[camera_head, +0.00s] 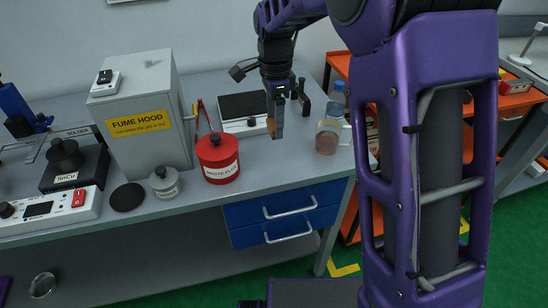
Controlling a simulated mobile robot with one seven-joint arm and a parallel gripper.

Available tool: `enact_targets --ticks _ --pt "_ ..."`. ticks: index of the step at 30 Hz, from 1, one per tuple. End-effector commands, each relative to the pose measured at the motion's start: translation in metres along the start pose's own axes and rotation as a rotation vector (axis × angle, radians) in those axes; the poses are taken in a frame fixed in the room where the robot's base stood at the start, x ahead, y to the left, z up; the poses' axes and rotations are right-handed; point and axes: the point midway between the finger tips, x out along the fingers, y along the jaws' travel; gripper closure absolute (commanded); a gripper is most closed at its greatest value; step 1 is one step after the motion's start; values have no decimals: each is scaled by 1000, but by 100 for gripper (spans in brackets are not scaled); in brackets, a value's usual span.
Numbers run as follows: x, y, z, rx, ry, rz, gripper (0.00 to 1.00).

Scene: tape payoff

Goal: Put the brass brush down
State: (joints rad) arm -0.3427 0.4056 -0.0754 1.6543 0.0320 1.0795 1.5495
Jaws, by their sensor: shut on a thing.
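My gripper (277,112) hangs fingers down over the back right part of the grey workbench (250,184). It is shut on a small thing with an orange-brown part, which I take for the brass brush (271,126). The fingers hide most of it. I cannot tell whether its lower end touches the bench or hangs just above it.
A red waste can (218,160) stands left of my gripper, and a glass jar (327,138) stands to the right. A black-topped box (243,112) is behind. The fume hood (142,115) stands further left. The bench front by the drawers (285,205) is clear.

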Motion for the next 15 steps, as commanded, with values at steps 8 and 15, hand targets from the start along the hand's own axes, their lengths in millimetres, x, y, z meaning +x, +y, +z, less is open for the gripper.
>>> enact_targets --ticks 8,15 --pt "39 0 0 1 0 2 73" --pt "70 2 0 0 0 5 73"
